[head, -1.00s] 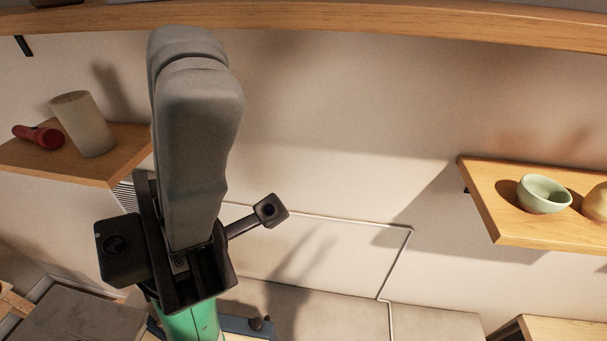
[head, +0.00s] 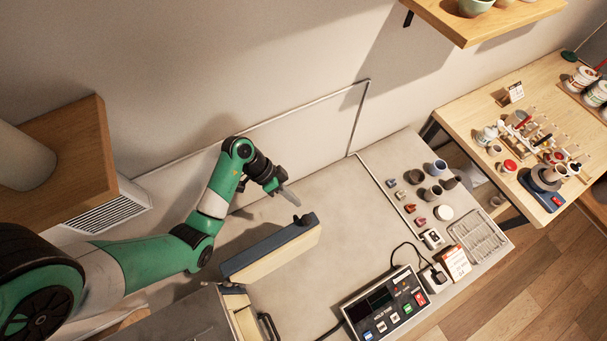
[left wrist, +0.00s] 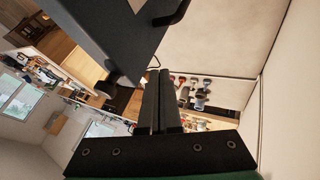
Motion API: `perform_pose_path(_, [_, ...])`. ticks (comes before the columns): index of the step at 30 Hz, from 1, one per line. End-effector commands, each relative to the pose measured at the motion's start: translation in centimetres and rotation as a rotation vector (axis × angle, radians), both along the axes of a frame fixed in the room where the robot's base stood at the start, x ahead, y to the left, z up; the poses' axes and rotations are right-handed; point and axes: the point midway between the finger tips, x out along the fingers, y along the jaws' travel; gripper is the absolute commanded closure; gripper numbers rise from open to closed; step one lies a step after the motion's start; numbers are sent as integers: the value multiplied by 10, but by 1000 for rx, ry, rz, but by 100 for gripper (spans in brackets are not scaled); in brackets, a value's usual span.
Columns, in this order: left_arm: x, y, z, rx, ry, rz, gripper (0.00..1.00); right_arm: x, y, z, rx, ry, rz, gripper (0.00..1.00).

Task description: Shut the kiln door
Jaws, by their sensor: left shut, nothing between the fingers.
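The kiln door (head: 272,250), a thick slab with a blue outer side and cream lining, stands swung open in the head view. The kiln (head: 180,322) is at the bottom left, partly cut off, with its cream front edge (head: 246,324) exposed. My left gripper (head: 292,198) is shut and empty, behind the door's far end in the picture and apart from it. Its shut fingers also show in the left wrist view (left wrist: 160,95), beside a large dark panel (left wrist: 110,35) that appears to be the door. My right gripper is not in view.
A controller box (head: 384,305) with a cable stands right of the kiln. Small pots (head: 433,192) and a wire rack (head: 478,236) lie farther right. Shelves overhang at left (head: 75,150) and top right (head: 485,20). The grey bench top between door and controller is clear.

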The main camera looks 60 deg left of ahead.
Motion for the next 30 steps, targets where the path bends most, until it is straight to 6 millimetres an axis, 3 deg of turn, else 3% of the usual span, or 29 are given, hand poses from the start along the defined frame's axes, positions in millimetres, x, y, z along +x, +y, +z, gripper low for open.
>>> perform_pose_path(4, [-19, 13, -8, -23, 29, 68, 100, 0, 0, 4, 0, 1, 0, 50])
perform_pose_path(11, [-19, 17, -10, -24, 28, 81, 100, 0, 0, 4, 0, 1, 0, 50])
perform_pose_path(17, [-11, 4, -29, -25, 28, 79, 100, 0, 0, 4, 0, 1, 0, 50])
perform_pose_path(24, [5, -19, -68, -23, 27, 77, 100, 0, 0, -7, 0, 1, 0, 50])
perform_pose_path(30, [14, -30, -85, -22, 26, 79, 100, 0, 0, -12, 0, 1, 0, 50])
